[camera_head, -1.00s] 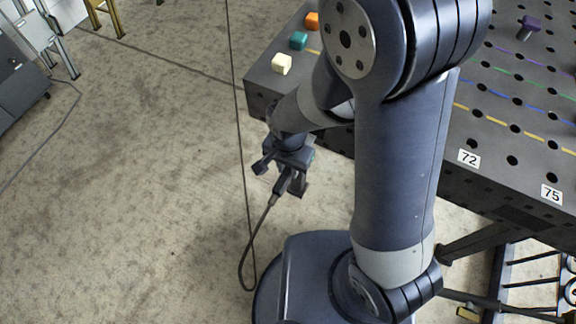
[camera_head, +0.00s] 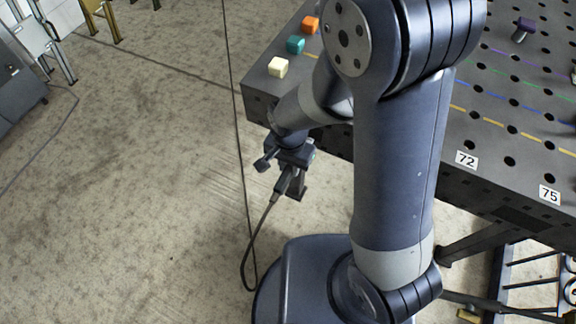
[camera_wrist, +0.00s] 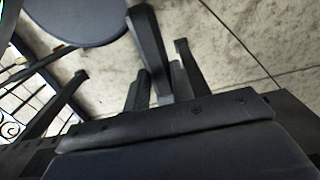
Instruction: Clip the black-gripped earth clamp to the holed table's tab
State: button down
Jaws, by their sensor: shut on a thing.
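My gripper (camera_head: 297,178) points down off the near left corner of the holed table (camera_head: 485,140), below its top. It is shut on the black earth clamp (camera_head: 283,182), whose dark cable (camera_head: 253,236) hangs down and loops beside my base. In the wrist view a dark clamp grip (camera_wrist: 148,50) sticks out between the fingers (camera_wrist: 130,70). The clamp's jaws cannot be made out. The table's tab does not show clearly in either view; my arm hides part of the table's edge.
Labels 72 (camera_head: 467,159) and 75 (camera_head: 549,194) mark the front edge. A dark frame stands below the table.

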jog(key=shift+w+d, duration=0.2)
jog(key=shift+w, duration=0.3)
dwell(1.5)
jog(key=c, duration=1.1)
grip_release()
jog(key=shift+o, duration=0.7)
jog(key=o, duration=0.5)
notch_tip(320, 180, up, 11)
jog(key=shift+f+p, duration=0.1)
jog(key=shift+p, duration=0.35)
